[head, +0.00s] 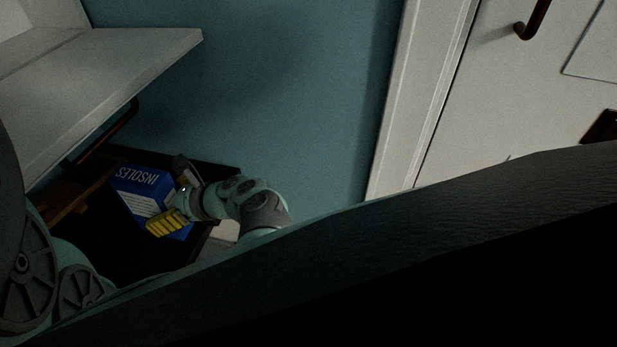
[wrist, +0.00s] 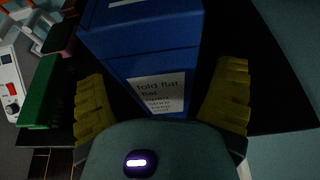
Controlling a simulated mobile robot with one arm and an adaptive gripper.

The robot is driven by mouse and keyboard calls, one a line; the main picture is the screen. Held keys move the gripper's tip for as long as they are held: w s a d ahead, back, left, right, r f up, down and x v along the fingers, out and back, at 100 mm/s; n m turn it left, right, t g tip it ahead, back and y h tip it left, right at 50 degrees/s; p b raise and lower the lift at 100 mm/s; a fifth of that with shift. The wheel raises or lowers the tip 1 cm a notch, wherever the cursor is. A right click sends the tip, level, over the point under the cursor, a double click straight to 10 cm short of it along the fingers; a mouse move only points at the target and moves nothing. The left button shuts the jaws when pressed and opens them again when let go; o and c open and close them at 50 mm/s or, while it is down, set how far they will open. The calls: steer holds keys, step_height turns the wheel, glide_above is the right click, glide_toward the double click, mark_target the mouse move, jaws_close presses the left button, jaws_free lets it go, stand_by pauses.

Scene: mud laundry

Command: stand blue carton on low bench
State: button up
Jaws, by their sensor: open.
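The blue carton (head: 142,190) bears the word INSOLES and shows over a dark, flat surface (head: 125,250) in the head view. I cannot tell if this surface is the low bench. My gripper (head: 176,197) is at the carton's right side, with yellow finger pads. In the wrist view the carton (wrist: 145,48), with a white printed label, is between the two spread fingers of my gripper (wrist: 162,100). The jaws are open; contact with either pad is unclear. The carton's lower end is hidden.
A pale shelf (head: 110,75) overhangs at upper left, near a brown wooden piece (head: 72,205). A teal wall (head: 280,90) and a white door (head: 510,90) stand behind. In the wrist view, a green brush (wrist: 42,100) and a white box with a red switch (wrist: 9,85) lie left.

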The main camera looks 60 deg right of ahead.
steer(key=p+v, duration=0.1)
steer(key=v, duration=1)
steer(key=shift+s+d, duration=0.2)
steer(key=shift+s, duration=0.1)
steer(key=shift+r, duration=0.15)
